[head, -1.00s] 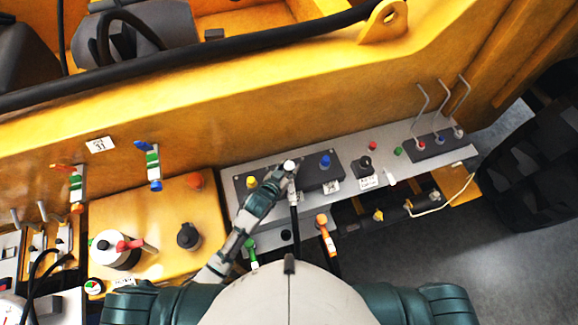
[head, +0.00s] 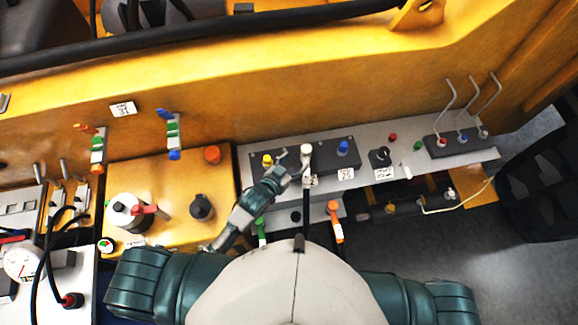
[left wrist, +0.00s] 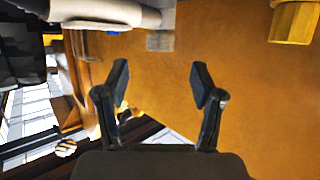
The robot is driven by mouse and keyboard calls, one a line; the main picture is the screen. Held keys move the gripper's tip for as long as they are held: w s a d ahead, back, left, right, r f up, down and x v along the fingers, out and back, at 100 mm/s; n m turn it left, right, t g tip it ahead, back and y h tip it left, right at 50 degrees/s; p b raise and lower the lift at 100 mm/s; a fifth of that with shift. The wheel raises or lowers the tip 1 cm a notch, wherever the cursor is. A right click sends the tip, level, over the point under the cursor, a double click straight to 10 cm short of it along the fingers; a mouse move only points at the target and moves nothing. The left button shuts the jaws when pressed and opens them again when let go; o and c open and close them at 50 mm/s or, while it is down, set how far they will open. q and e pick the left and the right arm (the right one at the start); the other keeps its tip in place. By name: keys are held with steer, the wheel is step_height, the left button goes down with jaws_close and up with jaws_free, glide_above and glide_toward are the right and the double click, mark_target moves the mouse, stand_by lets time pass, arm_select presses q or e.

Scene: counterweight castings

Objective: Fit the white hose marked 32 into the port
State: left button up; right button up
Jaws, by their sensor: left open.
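The white hose end (head: 306,150) stands at the dark port block (head: 325,162), between a yellow fitting (head: 267,160) and a blue fitting (head: 343,147). Its black hose (head: 305,212) hangs down over the panel's front edge. I cannot tell how deep it sits in a port. My left gripper (head: 291,162) is open, just left of the white end. In the left wrist view the jaws (left wrist: 162,88) are apart with nothing between them. A white rounded body (left wrist: 105,12), seemingly the hose end, lies beyond them at upper left. My right gripper is out of view.
Green (head: 262,230) and orange (head: 336,222) hose ends hang below the panel. A black knob (head: 380,156) and bent levers (head: 462,105) stand to the right. The yellow wall (head: 230,100) rises behind. A yellow box with a black cap (head: 201,205) is at left.

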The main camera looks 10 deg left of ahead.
arm_select(q)
steer(key=shift+v, duration=1.8)
